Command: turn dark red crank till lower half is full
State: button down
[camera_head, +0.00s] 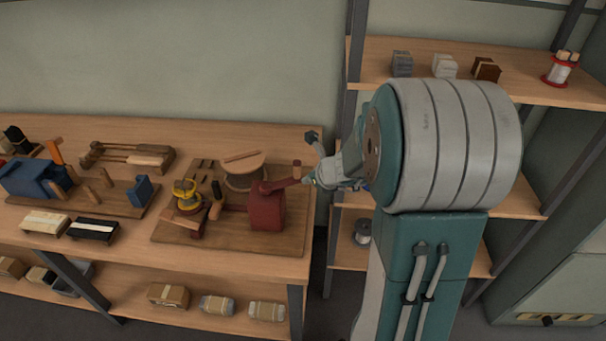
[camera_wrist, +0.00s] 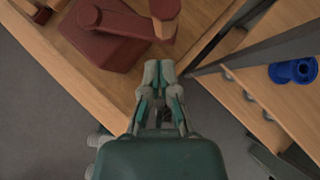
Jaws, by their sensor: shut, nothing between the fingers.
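The dark red crank (camera_head: 279,186) sits on a dark red housing (camera_head: 266,210) at the right of a wooden board (camera_head: 230,244). Its upright brown handle (camera_head: 297,170) is at the outer end; the handle also shows at the top of the wrist view (camera_wrist: 165,14), above the housing (camera_wrist: 102,45). My gripper (camera_wrist: 159,72) is shut and empty, its fingertips together beyond the bench edge, apart from the handle. In the head view it is to the right of the crank. A round wooden piece (camera_head: 243,163) and a yellow part (camera_head: 187,190) stand on the board. Bristle fill is too small to judge.
A blue machine (camera_head: 37,178) and two brushes, one pale (camera_head: 45,222) and one black (camera_head: 93,230), are on the bench to the left. A shelf rack (camera_head: 430,60) stands at the right; its post is close to my gripper. Wrapped bundles lie on the bench's lower shelf.

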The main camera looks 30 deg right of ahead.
jog(key=shift+w+d, duration=0.15)
jog(key=shift+w, duration=1)
jog(key=shift+a, duration=0.2)
jog(key=shift+w+d+n+y, duration=0.25)
jog(key=shift+w+n+y, duration=0.2)
jog(key=shift+w+n, duration=0.1)
jog(key=shift+w+d+n+y, duration=0.25)
jog(key=shift+w+n+y, duration=0.2)
jog(key=shift+w+n, duration=0.1)
jog(key=shift+w+d+n+g+y, duration=0.1)
jog(key=shift+w+n+g+y, duration=0.4)
jog(key=shift+n, duration=0.2)
jog(key=shift+s, duration=0.1)
